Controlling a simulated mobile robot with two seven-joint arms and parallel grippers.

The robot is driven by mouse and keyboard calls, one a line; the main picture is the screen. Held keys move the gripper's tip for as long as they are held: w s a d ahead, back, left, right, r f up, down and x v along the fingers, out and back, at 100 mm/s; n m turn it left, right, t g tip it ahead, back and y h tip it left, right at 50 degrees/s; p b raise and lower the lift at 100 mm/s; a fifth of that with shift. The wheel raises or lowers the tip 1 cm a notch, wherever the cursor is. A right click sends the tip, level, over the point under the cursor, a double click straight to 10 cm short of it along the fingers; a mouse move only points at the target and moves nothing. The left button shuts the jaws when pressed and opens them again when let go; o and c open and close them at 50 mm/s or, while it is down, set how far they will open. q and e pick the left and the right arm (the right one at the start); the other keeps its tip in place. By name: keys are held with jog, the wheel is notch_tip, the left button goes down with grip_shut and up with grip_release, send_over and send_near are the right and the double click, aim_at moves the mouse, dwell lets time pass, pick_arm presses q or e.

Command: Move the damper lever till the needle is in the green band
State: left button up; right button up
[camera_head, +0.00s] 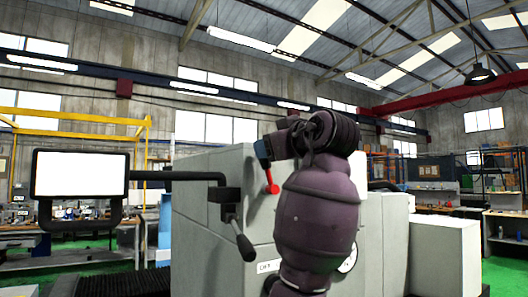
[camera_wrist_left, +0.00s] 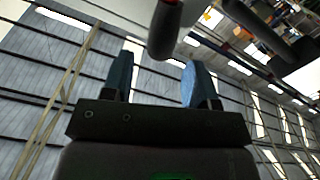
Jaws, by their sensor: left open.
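The damper lever (camera_head: 270,180) appears to be the red lever on the front of the grey machine. Its upper part is hidden behind my left gripper. My left gripper (camera_head: 262,152) has its blue fingers just above the visible red part. In the left wrist view, a dark rounded handle (camera_wrist_left: 164,32) with a reddish upper end reaches down toward the space between the open fingers (camera_wrist_left: 158,82). I cannot tell whether they touch. A white round gauge (camera_head: 349,261) is mostly hidden behind my purple arm. Its needle and green band cannot be made out. My right gripper is not in view.
A black-handled lever (camera_head: 240,238) hangs at the machine's left corner, below the arm of the screen (camera_head: 80,174). A white label (camera_head: 268,267) is low on the grey housing (camera_head: 208,235). Dark bar-like parts (camera_wrist_left: 270,25) show at upper right in the wrist view.

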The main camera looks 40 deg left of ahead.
pick_arm(q)
jog(key=b+v, duration=0.1)
jog(key=v, duration=0.5)
dwell(0.6)
dwell(0.6)
dwell(0.7)
